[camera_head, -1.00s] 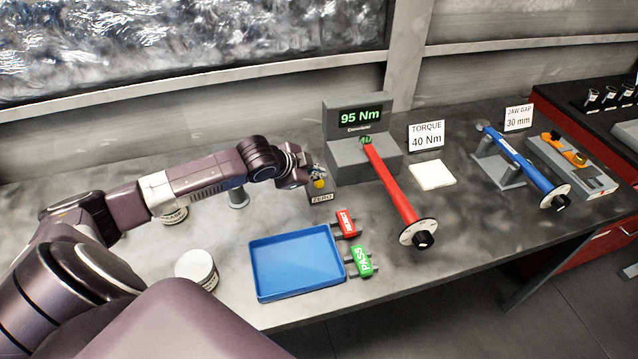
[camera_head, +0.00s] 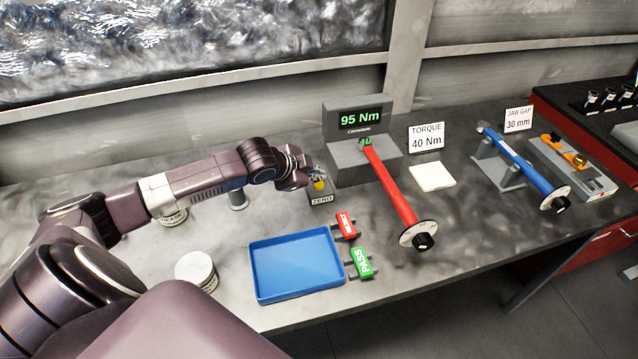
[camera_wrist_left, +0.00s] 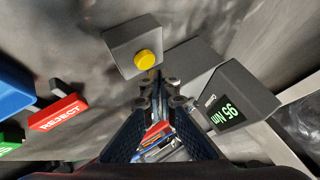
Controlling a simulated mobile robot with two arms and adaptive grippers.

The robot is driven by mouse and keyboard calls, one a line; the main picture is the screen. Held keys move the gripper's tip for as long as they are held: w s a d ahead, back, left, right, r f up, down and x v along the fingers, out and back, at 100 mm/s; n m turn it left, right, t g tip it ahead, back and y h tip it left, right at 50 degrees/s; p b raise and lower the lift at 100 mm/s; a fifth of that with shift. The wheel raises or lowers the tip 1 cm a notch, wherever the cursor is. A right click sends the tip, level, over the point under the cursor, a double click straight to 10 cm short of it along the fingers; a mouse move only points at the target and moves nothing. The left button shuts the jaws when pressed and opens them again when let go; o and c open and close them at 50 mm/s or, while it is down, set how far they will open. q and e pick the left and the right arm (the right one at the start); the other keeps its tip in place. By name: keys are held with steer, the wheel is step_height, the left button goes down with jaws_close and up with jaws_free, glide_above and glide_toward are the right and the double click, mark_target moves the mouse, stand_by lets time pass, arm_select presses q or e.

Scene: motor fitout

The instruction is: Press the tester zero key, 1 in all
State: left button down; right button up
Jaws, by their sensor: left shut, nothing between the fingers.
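The zero key is a yellow round button (camera_head: 319,186) on a small grey box labelled ZERO (camera_head: 322,198), left of the torque tester (camera_head: 345,160). The tester display reads 95 Nm. My left gripper (camera_head: 313,174) is shut and empty, just behind and above the yellow button in the head view. In the left wrist view the yellow button (camera_wrist_left: 145,60) shows whole on its box, just beyond the closed fingertips (camera_wrist_left: 160,80). A small gap seems to lie between them, but I cannot tell for sure. My right gripper is not in view.
A red torque wrench (camera_head: 390,185) lies on the tester. A blue tray (camera_head: 252,272) sits in front, with red REJECT (camera_head: 346,225) and green PASS (camera_head: 361,262) blocks beside it. A white tub (camera_head: 197,270) and a grey post (camera_head: 238,199) stand left.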

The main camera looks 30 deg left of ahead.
mark_target(318, 185)
arm_select(q)
steer(key=shift+f, duration=0.1)
steer(key=shift+f, duration=0.35)
steer(key=shift+f, duration=0.55)
stand_by(0.8)
steer(key=shift+r+p, duration=0.95)
steer(key=shift+p, duration=0.1)
step_height(318, 185, up, 5)
steer(key=p, duration=0.5)
steer(key=shift+r, duration=0.1)
